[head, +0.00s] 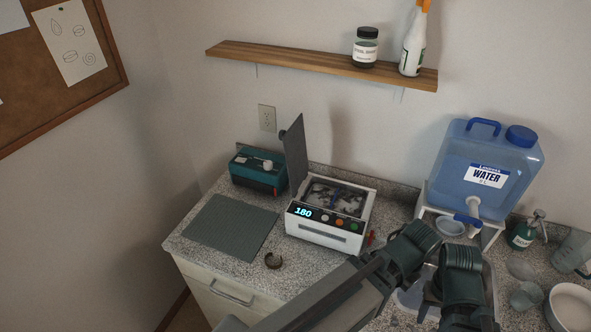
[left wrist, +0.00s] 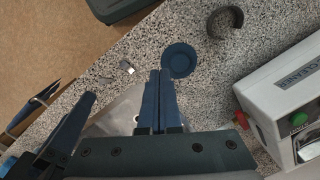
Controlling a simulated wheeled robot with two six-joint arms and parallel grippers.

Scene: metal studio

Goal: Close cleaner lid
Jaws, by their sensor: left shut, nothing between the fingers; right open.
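The white cleaner (head: 318,238) stands on the counter, its display reading 180. Its grey lid (head: 295,152) stands upright at the left side, open, and jumbled contents show in the basin. In the left wrist view, the white cleaner housing (left wrist: 285,100) is at the right edge with its label and a green button. My left gripper (left wrist: 160,75) is shut and empty over the counter, apart from the cleaner; its fingers are hard to make out in the head view. My right gripper (head: 428,303) is open at lower right, apart from the lid and partly hidden by arm parts.
A grey mat (head: 231,227) and teal box (head: 258,172) lie left of the cleaner. A blue water jug (head: 485,160) on a stand, a green bottle (head: 524,232) and a white bowl (head: 571,308) crowd the right. A shelf (head: 310,62) is above.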

